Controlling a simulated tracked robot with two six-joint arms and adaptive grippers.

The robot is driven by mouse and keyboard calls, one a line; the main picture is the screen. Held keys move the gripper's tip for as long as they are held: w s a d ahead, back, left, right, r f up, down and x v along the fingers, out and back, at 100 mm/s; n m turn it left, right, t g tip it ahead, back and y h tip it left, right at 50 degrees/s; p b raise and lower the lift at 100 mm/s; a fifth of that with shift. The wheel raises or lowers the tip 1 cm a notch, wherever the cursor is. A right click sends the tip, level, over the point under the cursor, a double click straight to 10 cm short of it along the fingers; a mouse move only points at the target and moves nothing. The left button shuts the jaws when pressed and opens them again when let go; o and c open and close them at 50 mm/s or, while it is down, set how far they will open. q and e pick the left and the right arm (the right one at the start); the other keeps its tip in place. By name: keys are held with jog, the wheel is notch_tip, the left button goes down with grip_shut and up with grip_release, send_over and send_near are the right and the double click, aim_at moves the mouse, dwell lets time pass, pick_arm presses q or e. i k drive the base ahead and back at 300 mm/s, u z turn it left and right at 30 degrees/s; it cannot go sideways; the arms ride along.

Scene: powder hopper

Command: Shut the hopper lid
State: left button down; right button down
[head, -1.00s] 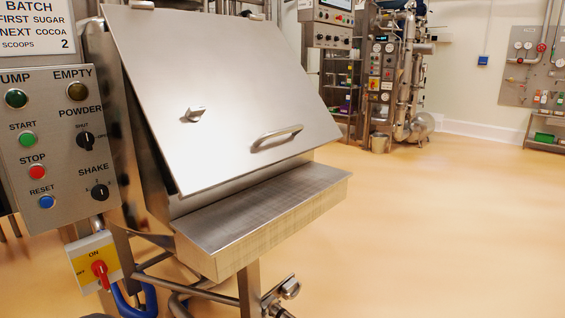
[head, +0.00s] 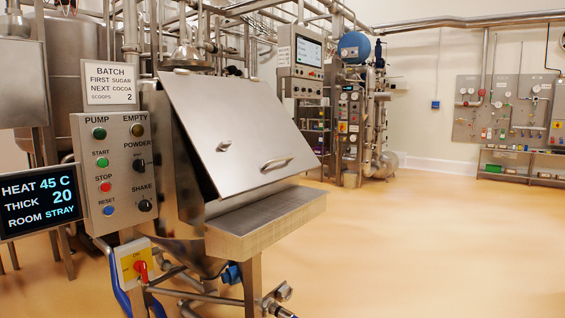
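The hopper lid (head: 240,135) is a flat steel plate on the steel hopper (head: 190,215) in the middle of the head view. It slopes down toward the front right. A gap shows between its lower left edge and the hopper body, so it stands partly raised. A bar handle (head: 277,163) sits near its lower edge, and a small knob-like catch (head: 224,146) sits further left. A steel ledge (head: 265,222) juts out below the lid. Neither of my grippers is in view.
A control panel (head: 118,170) with buttons and knobs stands left of the hopper, under a batch sign (head: 110,83). A dark display (head: 38,202) is at far left. Pipes and a valve handle (head: 284,292) are below the ledge. Open floor (head: 430,240) lies to the right.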

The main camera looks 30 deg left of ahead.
aim_at(267, 147)
jog(key=z, duration=0.2)
jog(key=i, duration=1.6)
jog(key=u, duration=1)
jog(key=i, duration=0.25)
jog(key=u, duration=0.1)
jog(key=k, duration=0.55)
jog(key=u, duration=0.15)
jog(key=i, duration=0.6)
jog(key=z, duration=0.05)
